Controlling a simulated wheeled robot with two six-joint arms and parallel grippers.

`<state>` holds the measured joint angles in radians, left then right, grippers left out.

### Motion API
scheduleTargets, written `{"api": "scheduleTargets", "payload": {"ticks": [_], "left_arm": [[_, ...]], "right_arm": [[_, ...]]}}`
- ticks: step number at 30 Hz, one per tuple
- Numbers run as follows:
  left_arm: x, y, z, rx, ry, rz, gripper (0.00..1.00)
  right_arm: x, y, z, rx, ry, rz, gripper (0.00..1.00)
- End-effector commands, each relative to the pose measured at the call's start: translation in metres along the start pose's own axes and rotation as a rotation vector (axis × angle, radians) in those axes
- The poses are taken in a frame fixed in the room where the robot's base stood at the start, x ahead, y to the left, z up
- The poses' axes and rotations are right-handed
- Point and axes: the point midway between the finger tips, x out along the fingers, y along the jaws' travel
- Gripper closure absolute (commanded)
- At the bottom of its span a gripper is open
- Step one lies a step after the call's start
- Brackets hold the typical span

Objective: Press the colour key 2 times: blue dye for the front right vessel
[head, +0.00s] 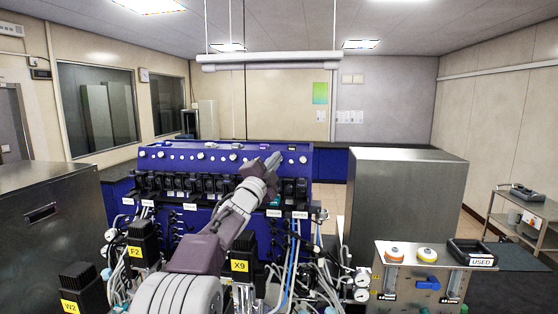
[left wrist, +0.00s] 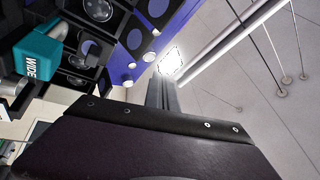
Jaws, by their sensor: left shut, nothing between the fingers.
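The blue control console (head: 222,160) stands ahead, with a row of pale knobs along its top and a row of black units below. A small white label (head: 273,213), apparently reading COLOUR, is on its lower right front. I cannot pick out the colour key itself. My left gripper (head: 273,160) is shut and empty, in front of the console's upper right part; I cannot tell whether it touches. In the left wrist view, its grey finger part (left wrist: 161,95) points toward the blue panel (left wrist: 122,62). The black motor heads labelled X9 (head: 243,250) and F2 (head: 142,245) stand in front; the vessels are mostly hidden.
A teal block marked WIDE (left wrist: 40,55) shows close in the left wrist view. Tubes and cables crowd the console's front. A steel cabinet (head: 405,200) stands right, and a bench with a black USED tray (head: 472,252) at front right. A W2 motor (head: 82,288) is at front left.

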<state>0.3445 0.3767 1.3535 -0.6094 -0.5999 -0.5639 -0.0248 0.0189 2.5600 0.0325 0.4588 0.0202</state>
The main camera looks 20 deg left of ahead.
Motion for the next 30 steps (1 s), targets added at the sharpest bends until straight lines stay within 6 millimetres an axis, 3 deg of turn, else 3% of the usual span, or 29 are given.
{"api": "scheduleTargets", "payload": {"ticks": [30], "left_arm": [[0.024,0.012,0.013,0.000,0.000,0.001,1.00]], "right_arm": [[-0.013,0.000,-0.001,0.000,0.000,0.000,0.50]]}}
